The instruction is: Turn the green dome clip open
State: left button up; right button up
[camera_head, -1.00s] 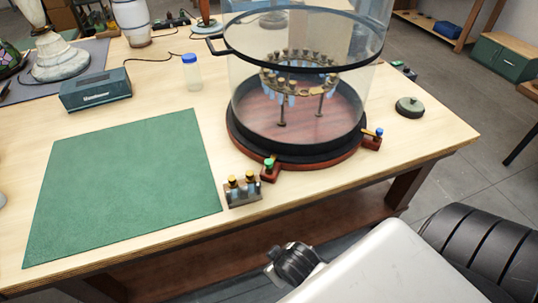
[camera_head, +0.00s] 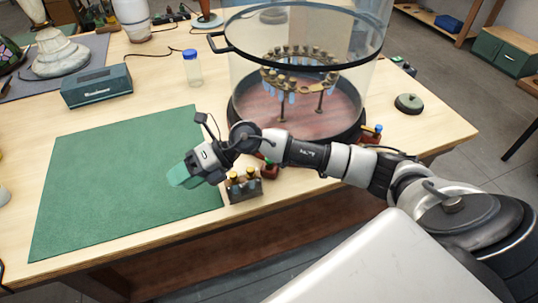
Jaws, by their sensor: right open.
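The green dome clip (camera_head: 268,162) sits on a red-brown block at the front of the glass dome's base, partly hidden behind my right forearm. The glass dome (camera_head: 250,75) stands on a round dark base with a red floor. My right gripper (camera_head: 180,178) has teal fingertips and is open, over the right part of the green mat, left of the clip and apart from it. A blue clip (camera_head: 378,128) sits on another block at the right of the base. My left gripper is out of view.
A small rack (camera_head: 244,190) with yellow-capped vials stands just in front of the green clip. The green mat (camera_head: 110,195) is bare. A blue-capped bottle (camera_head: 193,70), a teal box (camera_head: 96,87) and a round lid (camera_head: 408,104) stand on the table.

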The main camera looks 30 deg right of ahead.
jog(key=d+h, duration=0.2)
jog(key=d, duration=0.1)
jog(key=w+d+f+n+g+h, duration=0.1)
jog(key=d+h, duration=0.1)
jog(key=d, duration=0.2)
jog(key=w+d+f+h, duration=0.1)
jog(key=d+h, duration=0.1)
jog(key=d, duration=0.1)
jog(key=shift+d+f+n+g, duration=0.1)
jog(key=shift+d+n+g, duration=0.05)
jog(key=shift+n+g, duration=0.2)
jog(key=d+r+h, duration=0.2)
jog(key=d+h, duration=0.5)
jog(key=d, duration=0.7)
jog(key=shift+g, duration=0.45)
jog(key=f+p, duration=0.1)
jog(key=f, duration=0.2)
jog(key=f+p, duration=0.1)
jog(key=f, duration=0.3)
jog(key=f+p, duration=0.1)
jog(key=f, duration=0.2)
jog(key=shift+w+a+f, duration=0.15)
jog(key=shift+w+f, duration=0.2)
jog(key=shift+w, duration=0.05)
jog(key=c, duration=0.9)
